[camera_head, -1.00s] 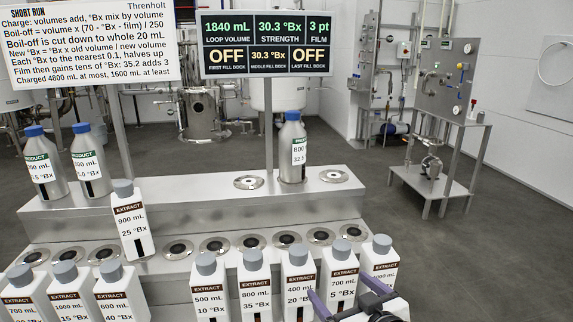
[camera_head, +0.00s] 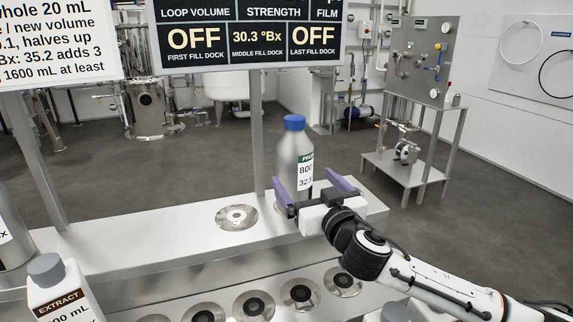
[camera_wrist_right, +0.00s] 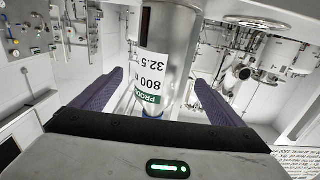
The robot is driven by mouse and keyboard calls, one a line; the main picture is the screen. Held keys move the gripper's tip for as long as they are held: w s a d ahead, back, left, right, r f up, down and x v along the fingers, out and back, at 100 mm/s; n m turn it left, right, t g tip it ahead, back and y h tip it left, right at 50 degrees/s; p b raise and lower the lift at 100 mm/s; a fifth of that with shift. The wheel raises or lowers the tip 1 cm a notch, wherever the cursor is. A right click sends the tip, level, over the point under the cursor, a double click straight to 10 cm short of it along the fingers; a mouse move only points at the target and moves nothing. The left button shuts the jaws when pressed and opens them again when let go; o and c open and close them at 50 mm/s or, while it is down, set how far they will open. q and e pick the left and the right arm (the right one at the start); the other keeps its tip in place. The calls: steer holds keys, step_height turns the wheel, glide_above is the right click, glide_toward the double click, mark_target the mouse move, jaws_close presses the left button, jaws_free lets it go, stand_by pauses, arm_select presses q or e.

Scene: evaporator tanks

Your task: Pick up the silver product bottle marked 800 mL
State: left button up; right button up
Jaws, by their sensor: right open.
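The silver product bottle marked 800 (camera_head: 286,160) has a blue cap and a white label with a green band. It stands upright on the raised shelf. In the right wrist view the same bottle (camera_wrist_right: 180,50) shows upside down, its label reading 800 mL and 32.5. My right gripper (camera_head: 303,176) is open, its purple fingers on either side of the bottle's lower body. In the wrist view a gap shows between the bottle and the fingers (camera_wrist_right: 159,77); I cannot tell if either touches. The bottle's base is partly hidden by the gripper. My left gripper is out of view.
An empty round dock (camera_head: 237,217) lies left of the bottle on the shelf (camera_head: 150,232). A row of lower docks (camera_head: 301,293) runs along the front. A white extract bottle (camera_head: 62,292) stands at lower left. A post (camera_head: 256,130) rises behind the bottle, holding the display (camera_head: 245,36).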

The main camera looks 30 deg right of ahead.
mark_target(296, 169)
steer(key=shift+w+d+r, duration=0.15)
steer(key=shift+w+d, duration=0.05)
steer(key=shift+w, duration=0.4)
steer(key=shift+w+d, duration=0.15)
steer(key=shift+w, duration=0.45)
steer(key=p+x, duration=0.1)
steer(key=x, duration=0.3)
steer(key=shift+p, duration=0.4)
steer(key=shift+w+d+f, duration=0.1)
steer(key=shift+w+f, duration=0.2)
steer(key=shift+w, duration=0.35)
steer(key=c, duration=1.9)
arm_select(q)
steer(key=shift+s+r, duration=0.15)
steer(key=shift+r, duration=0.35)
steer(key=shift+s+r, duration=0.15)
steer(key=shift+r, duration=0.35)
arm_select(e)
steer(key=shift+d+r, duration=0.1)
steer(key=shift+r, duration=0.15)
steer(key=shift+c, duration=1.1)
